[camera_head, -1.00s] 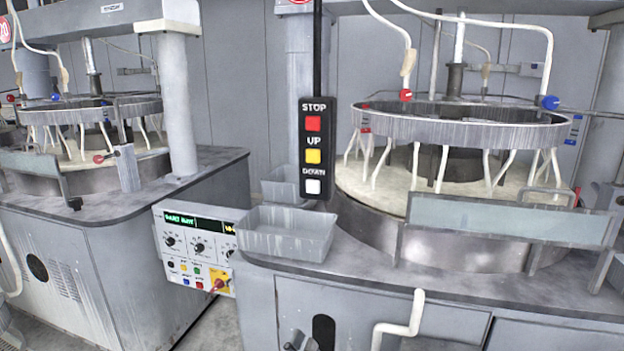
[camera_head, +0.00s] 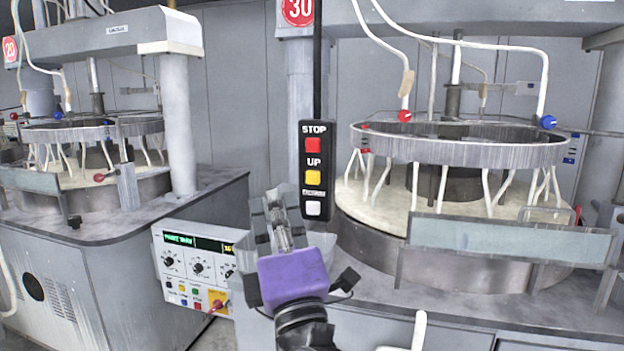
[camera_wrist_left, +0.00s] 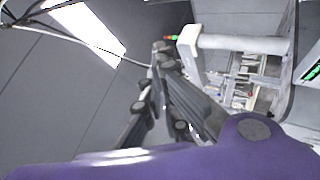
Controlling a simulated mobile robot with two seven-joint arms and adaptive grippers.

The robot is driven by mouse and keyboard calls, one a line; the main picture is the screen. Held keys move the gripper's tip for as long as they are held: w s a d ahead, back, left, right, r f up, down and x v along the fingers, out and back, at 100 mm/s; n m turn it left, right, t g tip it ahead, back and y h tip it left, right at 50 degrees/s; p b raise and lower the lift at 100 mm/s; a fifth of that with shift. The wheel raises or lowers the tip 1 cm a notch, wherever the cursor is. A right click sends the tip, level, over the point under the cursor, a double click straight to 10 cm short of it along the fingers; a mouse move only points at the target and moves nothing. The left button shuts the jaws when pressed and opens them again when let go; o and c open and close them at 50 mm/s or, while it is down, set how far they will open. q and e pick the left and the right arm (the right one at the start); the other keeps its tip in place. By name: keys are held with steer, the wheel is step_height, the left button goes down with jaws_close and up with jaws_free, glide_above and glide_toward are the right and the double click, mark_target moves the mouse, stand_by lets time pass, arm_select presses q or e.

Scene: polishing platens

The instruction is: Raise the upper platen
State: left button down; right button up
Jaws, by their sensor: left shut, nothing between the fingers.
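A black hanging control box (camera_head: 318,212) has a red STOP button (camera_head: 313,145), a yellow UP button (camera_head: 313,177) and a white button (camera_head: 313,208) below. The upper platen (camera_head: 460,149), a grey ring with white tubes, hangs over the pale lower platen (camera_head: 385,205) of the right machine. My left gripper (camera_head: 274,196), with a purple body, is shut and empty. Its fingertips point up, left of the control box in the picture, apart from the buttons. In the left wrist view its fingers (camera_wrist_left: 160,52) are together, and no button shows clearly. My right gripper is not in view.
A control panel (camera_head: 185,262) with knobs stands left of my gripper. My gripper covers most of a grey tray there. A clear splash guard (camera_head: 510,240) fronts the right machine. A second similar machine (camera_head: 60,225) stands at left.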

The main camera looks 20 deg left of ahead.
mark_target(313, 177)
arm_select(q)
steer(key=shift+w, duration=0.1)
steer(key=w+b, duration=0.2)
steer(key=w, duration=0.6)
steer(key=shift+w+d, duration=0.15)
steer(key=shift+w, duration=0.2)
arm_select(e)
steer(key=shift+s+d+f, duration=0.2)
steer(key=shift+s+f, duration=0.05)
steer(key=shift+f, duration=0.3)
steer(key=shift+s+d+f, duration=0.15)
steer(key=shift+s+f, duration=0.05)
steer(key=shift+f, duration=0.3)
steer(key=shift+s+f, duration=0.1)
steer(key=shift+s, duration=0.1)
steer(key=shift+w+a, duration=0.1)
arm_select(q)
steer(key=shift+w, duration=0.4)
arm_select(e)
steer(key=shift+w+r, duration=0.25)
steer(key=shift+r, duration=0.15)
